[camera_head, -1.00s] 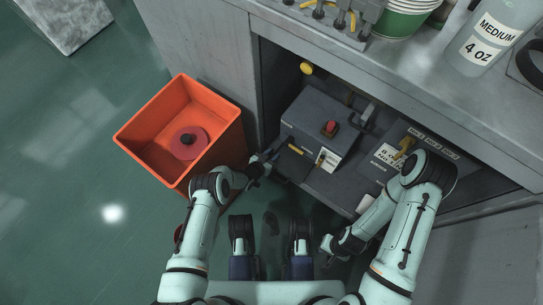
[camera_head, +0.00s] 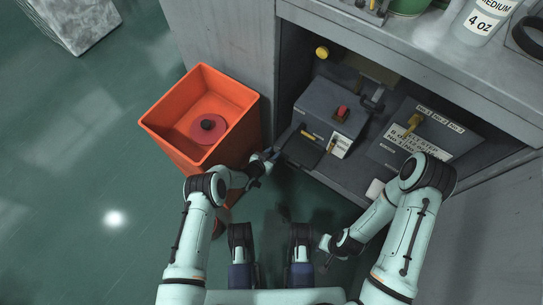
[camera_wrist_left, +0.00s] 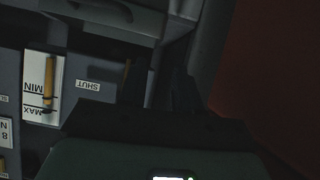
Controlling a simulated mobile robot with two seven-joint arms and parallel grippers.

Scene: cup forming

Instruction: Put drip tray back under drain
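A dark flat tray (camera_head: 303,152), seemingly the drip tray, sits at the front of a grey box (camera_head: 322,103) inside the cabinet. In the left wrist view a dark tray-like edge (camera_wrist_left: 112,14) shows at the top. My left gripper (camera_head: 271,157) is at the tray's left side, by the cabinet opening. Its two dark fingers (camera_wrist_left: 160,88) look apart in the left wrist view, with nothing clear between them. Whether they touch the tray cannot be told. My right gripper (camera_head: 328,254) hangs low, in front of the cabinet and away from the tray; its fingers are too small to read.
A second grey box (camera_head: 442,130) with a yellow lever sits at the right. The counter (camera_head: 425,60) overhangs the cabinet.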

